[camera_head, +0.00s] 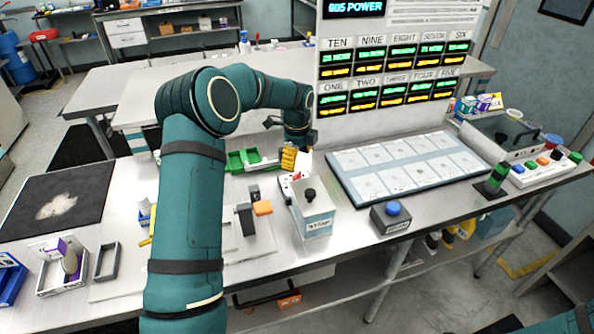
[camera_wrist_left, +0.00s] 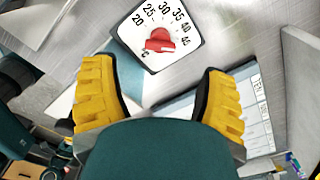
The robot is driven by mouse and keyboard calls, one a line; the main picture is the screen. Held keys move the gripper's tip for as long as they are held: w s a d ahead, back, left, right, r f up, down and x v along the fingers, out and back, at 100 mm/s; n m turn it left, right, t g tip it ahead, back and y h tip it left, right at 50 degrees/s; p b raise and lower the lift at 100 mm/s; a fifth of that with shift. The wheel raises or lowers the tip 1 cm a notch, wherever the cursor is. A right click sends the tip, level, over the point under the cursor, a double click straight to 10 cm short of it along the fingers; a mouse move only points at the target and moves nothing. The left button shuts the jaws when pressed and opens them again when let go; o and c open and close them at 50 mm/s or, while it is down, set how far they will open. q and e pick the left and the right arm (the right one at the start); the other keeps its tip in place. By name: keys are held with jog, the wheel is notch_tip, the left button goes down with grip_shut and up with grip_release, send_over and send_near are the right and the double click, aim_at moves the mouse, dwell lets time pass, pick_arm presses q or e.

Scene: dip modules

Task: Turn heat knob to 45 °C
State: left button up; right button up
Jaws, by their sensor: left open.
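The heat knob is a red knob (camera_wrist_left: 159,40) on a white dial plate (camera_wrist_left: 181,48) with numbers from 20 up to the forties and a °C mark, seen in the left wrist view. I cannot clearly read which number it points at. In the head view, the dial plate (camera_head: 285,186) is partly hidden behind a metal box. My left gripper (camera_wrist_left: 157,70) is open, with its yellow fingers spread apart and the knob seen beyond the gap between them. In the head view, the left gripper (camera_head: 291,158) hangs just above the dial.
A metal box with a black knob (camera_head: 313,212) stands in front of the dial. A blue-button box (camera_head: 392,217) and a pale panel tray (camera_head: 336,175) lie to the right. A green bin (camera_head: 240,160) is to the left. An orange-topped device (camera_head: 262,208) stands near the arm.

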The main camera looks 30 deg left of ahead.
aim_at(297, 175)
pick_arm(q)
jog(key=shift+r, duration=2.1)
jog(key=shift+f, duration=0.1)
